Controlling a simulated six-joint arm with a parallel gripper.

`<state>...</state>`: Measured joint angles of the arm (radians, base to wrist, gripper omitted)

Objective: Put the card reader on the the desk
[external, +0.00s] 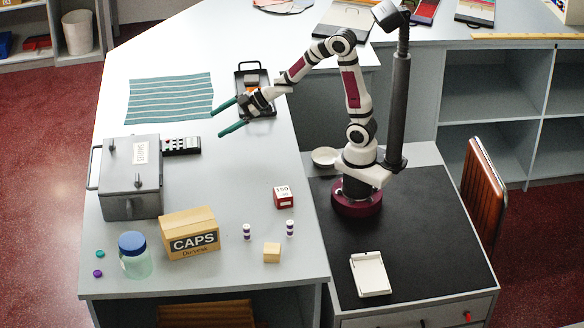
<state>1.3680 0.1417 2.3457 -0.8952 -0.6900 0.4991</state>
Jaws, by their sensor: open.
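The black-topped desk (430,240) with drawers stands to the right, carrying my base. My gripper (216,124) is open and empty, its two teal fingers spread and pointing left over the counter. It is above and to the right of the device, near the striped cloth, and apart from the device.
The lidded metal box (132,178) stands left of the device. A striped cloth (170,98) and a black tray (242,72) lie behind. A CAPS carton (190,233), jar (135,258) and small blocks stand in front. A white flat item (370,274) lies on the desk, with bare surface around it.

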